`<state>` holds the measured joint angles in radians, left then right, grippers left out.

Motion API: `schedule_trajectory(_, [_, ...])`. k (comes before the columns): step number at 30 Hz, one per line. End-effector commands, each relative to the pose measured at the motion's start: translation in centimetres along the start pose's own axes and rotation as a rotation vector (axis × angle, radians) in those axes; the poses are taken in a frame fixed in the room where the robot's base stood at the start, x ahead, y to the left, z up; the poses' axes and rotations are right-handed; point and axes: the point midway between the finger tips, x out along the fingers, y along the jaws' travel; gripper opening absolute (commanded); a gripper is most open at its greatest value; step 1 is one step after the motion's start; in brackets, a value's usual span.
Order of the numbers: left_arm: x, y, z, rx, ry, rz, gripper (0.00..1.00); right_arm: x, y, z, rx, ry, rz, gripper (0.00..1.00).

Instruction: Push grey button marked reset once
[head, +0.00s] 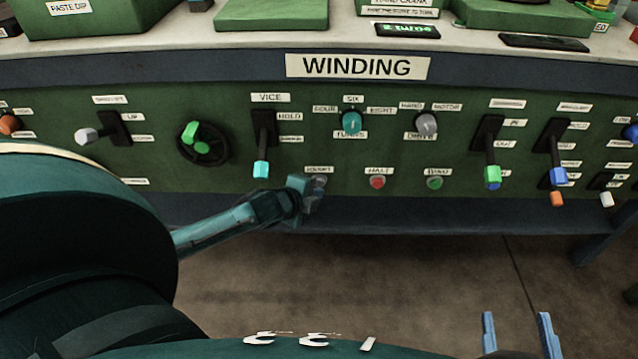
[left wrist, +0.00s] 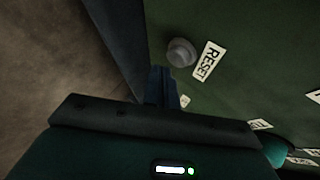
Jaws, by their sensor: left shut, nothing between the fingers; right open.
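The grey reset button (left wrist: 181,52) is a round knob on the green panel in the left wrist view, with a white RESET label (left wrist: 208,61) beside it. My left gripper (left wrist: 162,75) is shut and empty, its fingertips very close to the button's near edge. I cannot tell whether they touch it. In the head view my left gripper (head: 311,190) is in front of the panel, at the label (head: 319,170) above the button, and hides most of the button. My right gripper (head: 520,330) is open and empty, low at the right, away from the panel.
A red button (head: 377,182) and a green button (head: 435,183) are to the right in the same row. A lever with a cyan tip (head: 261,169) is just left of my left gripper. The WINDING sign (head: 358,67) is above. Open floor lies below the panel.

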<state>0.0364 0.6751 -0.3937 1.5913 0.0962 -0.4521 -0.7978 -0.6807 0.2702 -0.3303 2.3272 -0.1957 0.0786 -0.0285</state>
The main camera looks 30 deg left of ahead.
Motion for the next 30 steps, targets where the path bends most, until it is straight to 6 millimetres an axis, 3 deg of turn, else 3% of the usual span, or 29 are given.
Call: schedule_trajectory(30, [0.85, -0.65, 0.64, 0.000, 0.000, 0.000, 0.00, 0.03, 0.05, -0.37, 0.000, 0.000, -0.001, 0.52])
